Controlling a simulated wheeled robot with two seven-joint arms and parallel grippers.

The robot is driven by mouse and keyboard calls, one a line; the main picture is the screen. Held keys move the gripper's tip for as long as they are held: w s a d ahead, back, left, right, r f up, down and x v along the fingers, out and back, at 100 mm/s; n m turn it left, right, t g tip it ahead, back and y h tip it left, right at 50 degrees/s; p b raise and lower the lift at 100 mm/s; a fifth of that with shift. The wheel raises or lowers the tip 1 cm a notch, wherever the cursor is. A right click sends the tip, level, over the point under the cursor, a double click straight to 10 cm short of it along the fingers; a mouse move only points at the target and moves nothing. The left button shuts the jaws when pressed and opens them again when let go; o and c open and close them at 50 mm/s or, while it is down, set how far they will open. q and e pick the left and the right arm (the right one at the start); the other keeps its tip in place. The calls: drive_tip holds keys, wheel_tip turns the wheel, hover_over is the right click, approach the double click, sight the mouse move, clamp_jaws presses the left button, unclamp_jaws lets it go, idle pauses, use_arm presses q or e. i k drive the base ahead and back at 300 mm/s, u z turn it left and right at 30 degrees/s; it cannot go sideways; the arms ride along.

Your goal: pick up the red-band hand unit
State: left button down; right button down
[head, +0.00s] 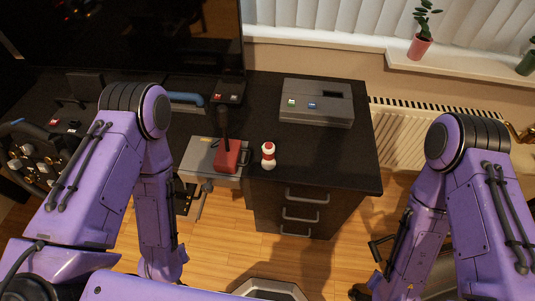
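The red-band hand unit (268,155) is a small white upright piece with a red band around its middle. My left arm comes down on the left and my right arm on the right, both well apart from the hand unit. Neither gripper can be made out in the head view; nothing of mine touches the hand unit.
A red-based shifter lever (229,156) on a grey plate stands close left of the hand unit. A grey box with green and blue buttons (317,103) lies behind it to the right. A dark screen (120,35) and a racing wheel (35,160) are at left. Desk top right of the unit is clear.

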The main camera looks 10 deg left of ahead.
sight(269, 162)
drive_tip(key=u, duration=1.65)
drive_tip(key=k, duration=0.7)
drive_tip(key=z, duration=1.6)
